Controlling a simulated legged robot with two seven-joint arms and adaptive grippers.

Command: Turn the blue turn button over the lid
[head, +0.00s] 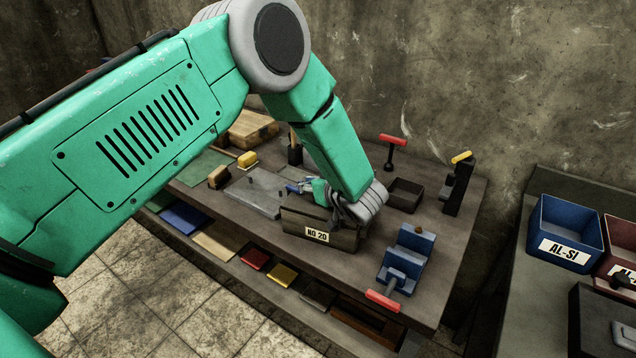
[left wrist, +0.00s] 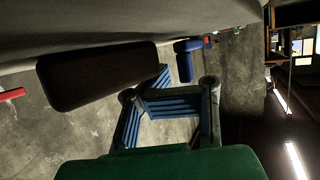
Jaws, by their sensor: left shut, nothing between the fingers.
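The wooden box labelled NO 20 (head: 318,236) stands on the bench, in front of my left gripper. My left gripper (head: 294,188) is low over the bench just behind the box's labelled face, pointing left. It is shut and empty. Its blue-ridged fingers fill the middle of the left wrist view (left wrist: 176,104). I cannot make out the lid or the blue turn button for certain; my gripper and wrist cover part of the box top. My right gripper is not in view.
A blue vise (head: 408,258) with a red handle stands right of the box. A dark open tray (head: 405,195) and a red-handled tool (head: 392,140) are behind. A grey plate (head: 258,190) lies left. The blue AL-SI bin (head: 566,245) is on another bench.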

